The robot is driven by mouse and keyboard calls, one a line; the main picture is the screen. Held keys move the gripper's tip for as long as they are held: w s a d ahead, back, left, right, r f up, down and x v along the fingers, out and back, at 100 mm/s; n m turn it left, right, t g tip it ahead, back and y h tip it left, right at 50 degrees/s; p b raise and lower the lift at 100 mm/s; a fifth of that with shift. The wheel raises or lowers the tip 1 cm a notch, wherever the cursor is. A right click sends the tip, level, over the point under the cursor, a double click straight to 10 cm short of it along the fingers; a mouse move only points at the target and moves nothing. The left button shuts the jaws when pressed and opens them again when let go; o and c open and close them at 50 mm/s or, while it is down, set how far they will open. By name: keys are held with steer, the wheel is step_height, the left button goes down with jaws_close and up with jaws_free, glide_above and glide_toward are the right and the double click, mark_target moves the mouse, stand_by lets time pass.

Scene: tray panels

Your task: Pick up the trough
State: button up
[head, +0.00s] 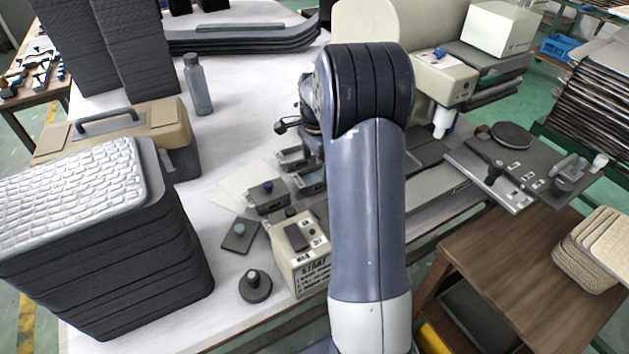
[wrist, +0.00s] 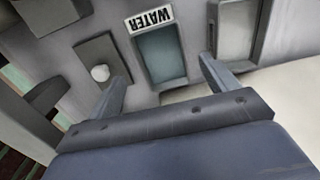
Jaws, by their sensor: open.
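A small grey trough-like container (wrist: 162,55) with a blue-green inside and a white WATER label shows in the wrist view. The label reads upside down and sits along its far edge. My gripper (wrist: 163,76) is open, with one finger on each side of this container's near part; nothing is held. I cannot tell whether the fingers touch it. In the head view my arm hides the fingers and part of the small grey containers (head: 268,197) around there.
A plate with a round pale knob (wrist: 99,73) lies left of the container, and another pale-bottomed container (wrist: 236,30) lies right. In the head view stand a START control box (head: 309,275), a knobbed disc (head: 255,288), a stack of dark panels (head: 120,270) and a bottle (head: 199,88).

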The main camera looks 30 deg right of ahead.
mark_target(315, 175)
steer(key=shift+w+a+f, duration=0.1)
steer(key=shift+f, duration=1.3)
steer(key=shift+w+f, duration=0.1)
steer(key=shift+f, duration=1.25)
steer(key=shift+c, duration=0.3)
steer(key=c, duration=1.2)
